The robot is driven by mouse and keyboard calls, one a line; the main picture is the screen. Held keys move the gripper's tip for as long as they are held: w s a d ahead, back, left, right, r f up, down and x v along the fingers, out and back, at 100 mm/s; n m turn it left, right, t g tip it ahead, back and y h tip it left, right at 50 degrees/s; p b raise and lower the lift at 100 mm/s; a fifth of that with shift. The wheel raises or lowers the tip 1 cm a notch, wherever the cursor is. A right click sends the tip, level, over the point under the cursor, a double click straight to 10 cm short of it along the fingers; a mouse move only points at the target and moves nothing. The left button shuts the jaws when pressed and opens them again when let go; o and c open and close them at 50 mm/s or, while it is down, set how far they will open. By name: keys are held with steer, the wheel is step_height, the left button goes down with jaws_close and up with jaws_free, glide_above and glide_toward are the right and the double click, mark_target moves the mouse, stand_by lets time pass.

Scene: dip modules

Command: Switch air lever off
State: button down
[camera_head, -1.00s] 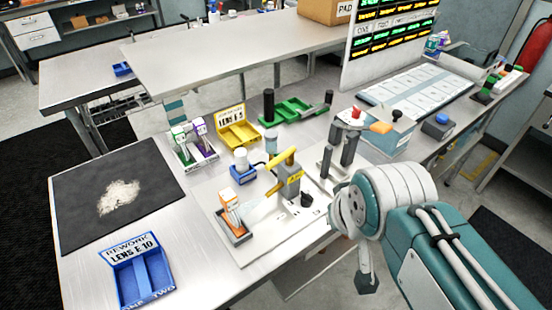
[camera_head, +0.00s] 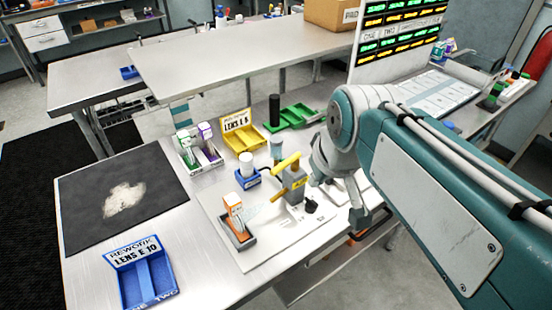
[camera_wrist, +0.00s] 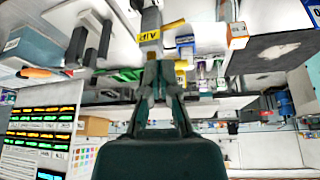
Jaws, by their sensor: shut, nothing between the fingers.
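The air lever (camera_head: 284,162) is a yellow handle on a grey block (camera_head: 297,188) with a yellow label, standing on a white board. The handle slants up to the right in the head view. In the wrist view the labelled block (camera_wrist: 151,22) and the yellow handle (camera_wrist: 174,26) show just beyond my fingers.
An orange-and-white box (camera_head: 233,208) stands in a tray left of the lever. A blue holder (camera_head: 247,180) with a white-capped bottle is behind. A blue rework bin (camera_head: 128,290) lies front left.

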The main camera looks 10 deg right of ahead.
mark_target(286, 164)
steer(key=w+a+r+n+g+y, duration=0.1)
steer(key=w+a+n, duration=0.3)
steer(key=w, duration=0.9)
steer(key=shift+w+a+r+n+g, duration=0.3)
steer(key=shift+a+r+g, duration=0.15)
steer(key=shift+a, duration=0.65)
steer(key=shift+f, duration=0.1)
step_height(286, 164, down, 8)
steer(key=shift+s+d+f, duration=0.25)
steer(key=shift+s+d, duration=0.1)
steer(key=shift+s, duration=0.1)
